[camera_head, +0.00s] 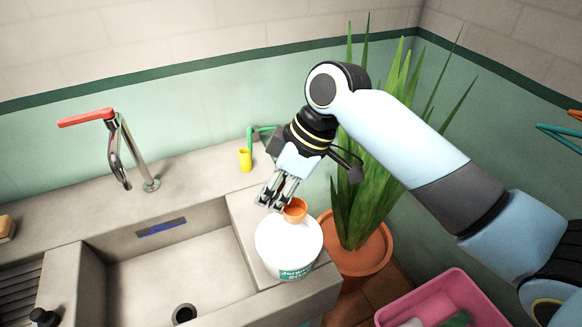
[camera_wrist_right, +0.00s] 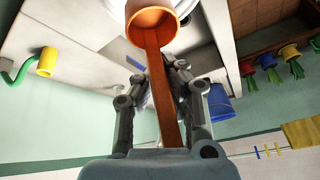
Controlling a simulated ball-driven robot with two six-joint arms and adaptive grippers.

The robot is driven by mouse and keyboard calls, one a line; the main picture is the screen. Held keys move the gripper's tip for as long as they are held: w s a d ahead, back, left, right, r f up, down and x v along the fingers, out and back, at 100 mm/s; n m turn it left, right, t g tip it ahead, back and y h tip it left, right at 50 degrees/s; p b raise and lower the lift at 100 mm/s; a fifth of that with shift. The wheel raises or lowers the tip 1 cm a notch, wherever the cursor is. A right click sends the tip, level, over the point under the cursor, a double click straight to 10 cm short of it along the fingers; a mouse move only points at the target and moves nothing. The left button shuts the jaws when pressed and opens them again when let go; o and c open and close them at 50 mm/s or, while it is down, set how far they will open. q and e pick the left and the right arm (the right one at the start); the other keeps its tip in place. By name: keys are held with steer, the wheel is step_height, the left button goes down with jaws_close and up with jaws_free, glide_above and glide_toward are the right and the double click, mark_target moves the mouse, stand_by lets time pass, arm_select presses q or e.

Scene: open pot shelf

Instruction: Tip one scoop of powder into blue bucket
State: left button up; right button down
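A white round container (camera_head: 288,245) with a green printed label stands on the counter's right end in the head view. An orange scoop (camera_head: 295,208) shows at its top, and it also fills the middle of the right wrist view (camera_wrist_right: 152,22). My right gripper (camera_head: 273,195) is at the scoop, with its fingers (camera_wrist_right: 160,78) closed on either side of the long handle. The blue bucket (camera_wrist_right: 222,104) shows only in the right wrist view, partly behind a finger. My left gripper is not in view.
The sink basin (camera_head: 165,265) and tap (camera_head: 135,150) are left of the container. A potted plant (camera_head: 355,258) and a pink crate (camera_head: 440,300) stand to the right.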

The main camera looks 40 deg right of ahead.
steer(key=shift+y, duration=0.3)
steer(key=f+b, duration=0.6)
steer(key=f, duration=0.1)
steer(key=f+b, duration=0.3)
steer(key=shift+s+a+f, duration=0.2)
steer(key=shift+a+f, duration=0.05)
steer(key=shift+s+f+b, duration=0.3)
steer(key=shift+s+f, duration=0.05)
steer(key=shift+f, duration=0.25)
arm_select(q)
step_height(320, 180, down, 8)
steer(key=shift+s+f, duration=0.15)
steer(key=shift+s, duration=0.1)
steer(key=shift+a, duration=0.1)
